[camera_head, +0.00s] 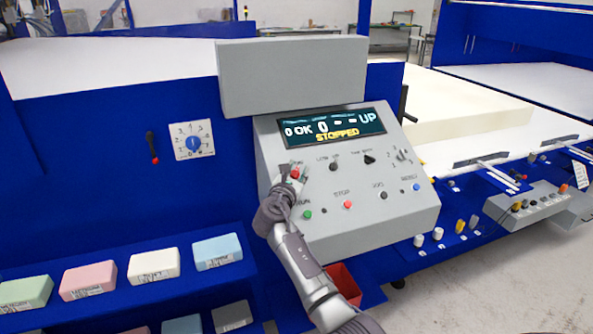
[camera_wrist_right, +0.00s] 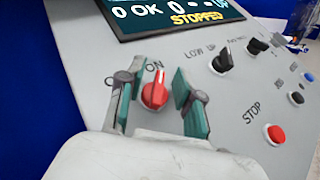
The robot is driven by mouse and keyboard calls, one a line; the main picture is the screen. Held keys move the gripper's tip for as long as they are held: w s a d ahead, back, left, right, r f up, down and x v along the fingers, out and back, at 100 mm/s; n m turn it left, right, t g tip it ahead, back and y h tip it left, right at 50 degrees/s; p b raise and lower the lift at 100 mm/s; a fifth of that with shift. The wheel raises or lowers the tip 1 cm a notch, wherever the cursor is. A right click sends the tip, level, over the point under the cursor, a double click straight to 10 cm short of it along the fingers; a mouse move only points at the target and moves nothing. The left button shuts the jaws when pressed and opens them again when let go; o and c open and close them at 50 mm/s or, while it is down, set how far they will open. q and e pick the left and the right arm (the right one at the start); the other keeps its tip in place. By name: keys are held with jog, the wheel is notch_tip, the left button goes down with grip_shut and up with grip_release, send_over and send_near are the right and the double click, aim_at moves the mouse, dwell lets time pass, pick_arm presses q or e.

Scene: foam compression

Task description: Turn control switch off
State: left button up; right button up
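The control switch is a red rotary knob (camera_wrist_right: 155,92) under the label "ON" in the right wrist view. In the head view the red knob (camera_head: 295,174) shows at the upper left of the grey control panel (camera_head: 400,215). My right gripper (camera_wrist_right: 158,98) is open, with one green-padded finger on each side of the knob and a visible gap to both. The gripper also shows in the head view (camera_head: 290,178), at the panel's left side. The display (camera_head: 332,128) reads "0 OK 0 -- UP" and "STOPPED". My left gripper is not in view.
A black knob (camera_wrist_right: 222,60) labelled "LOW UP" and a red stop button (camera_wrist_right: 275,134) sit right of my gripper. A green button (camera_head: 308,214) is below it. Coloured foam blocks (camera_head: 152,265) lie on a blue shelf at lower left.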

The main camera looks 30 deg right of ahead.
grip_shut()
